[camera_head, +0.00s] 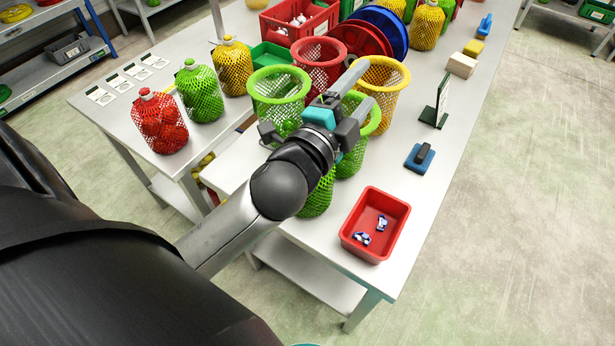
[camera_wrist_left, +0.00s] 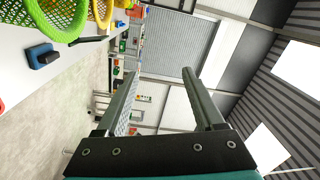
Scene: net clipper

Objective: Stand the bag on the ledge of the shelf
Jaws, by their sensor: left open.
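My left gripper (camera_head: 367,84) is open and empty, held above the net baskets on the table. Its two spread fingers also show in the wrist view (camera_wrist_left: 161,75) with nothing between them. A green net bag (camera_head: 318,197) stands on the table, partly hidden behind my left wrist. A red net bag (camera_head: 159,121), another green one (camera_head: 200,92) and a yellow one (camera_head: 234,67) stand in a row on the left surface. A grey shelf (camera_head: 62,72) is at the upper left. I cannot tell which bag or ledge is meant. My right gripper is out of view.
Green (camera_head: 278,86), red (camera_head: 320,57) and yellow (camera_head: 383,78) mesh baskets crowd around the gripper. A red tray (camera_head: 398,221) with small blue-white pieces is at the near table end. A blue block (camera_head: 419,158) and a green sign stand (camera_head: 437,103) lie along the right edge.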

